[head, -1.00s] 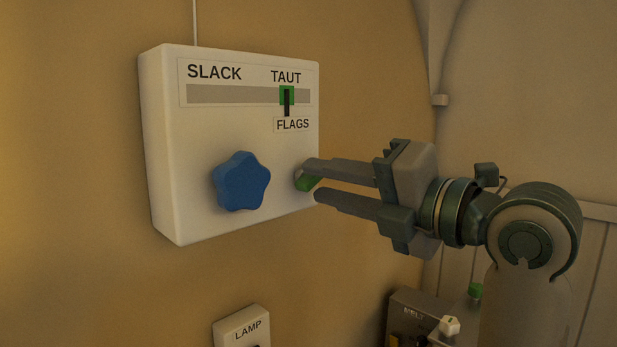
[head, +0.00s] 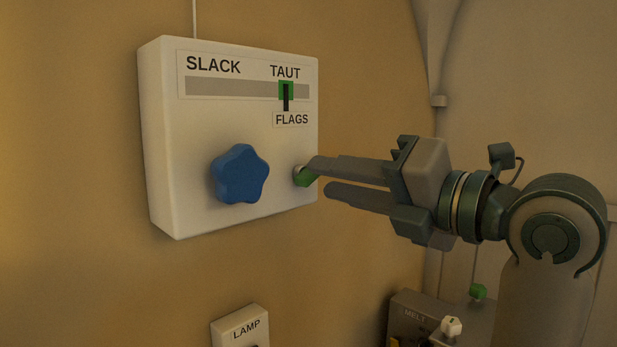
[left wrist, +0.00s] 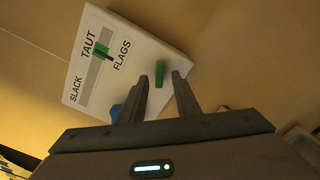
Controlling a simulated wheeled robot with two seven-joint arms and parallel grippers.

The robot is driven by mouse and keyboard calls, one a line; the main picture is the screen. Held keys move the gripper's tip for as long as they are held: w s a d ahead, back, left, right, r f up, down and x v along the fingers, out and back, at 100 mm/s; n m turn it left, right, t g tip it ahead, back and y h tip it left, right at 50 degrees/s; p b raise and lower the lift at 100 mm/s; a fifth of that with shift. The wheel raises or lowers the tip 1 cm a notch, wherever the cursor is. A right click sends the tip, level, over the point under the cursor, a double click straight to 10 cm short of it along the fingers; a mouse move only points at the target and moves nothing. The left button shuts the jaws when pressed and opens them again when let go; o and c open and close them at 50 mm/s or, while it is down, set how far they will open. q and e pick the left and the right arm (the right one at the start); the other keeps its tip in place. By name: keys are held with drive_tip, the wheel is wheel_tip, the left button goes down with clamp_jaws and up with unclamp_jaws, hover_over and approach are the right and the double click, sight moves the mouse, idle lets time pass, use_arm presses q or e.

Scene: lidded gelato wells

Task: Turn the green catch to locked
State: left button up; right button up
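A white panel (head: 165,150) on the wall carries the green catch (head: 305,178) low at its right edge. No lock marking for the catch is readable. My right gripper is not in view.
The panel also holds a blue star-shaped knob (head: 240,174) and a slider strip (head: 230,87) with its green marker (head: 286,91) under TAUT. A LAMP box (head: 240,327) is below. A grey box (head: 405,305) with a white knob (head: 451,326) stands at lower right.

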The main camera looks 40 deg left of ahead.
sight(307, 174)
use_arm(q)
drive_tip(key=shift+a, duration=0.15)
drive_tip(key=shift+a, duration=1.2)
drive_tip(key=shift+w, duration=0.1)
clamp_jaws()
drive_tip(key=shift+m+p, duration=0.95)
drive_tip(key=shift+m, duration=0.25)
unclamp_jaws()
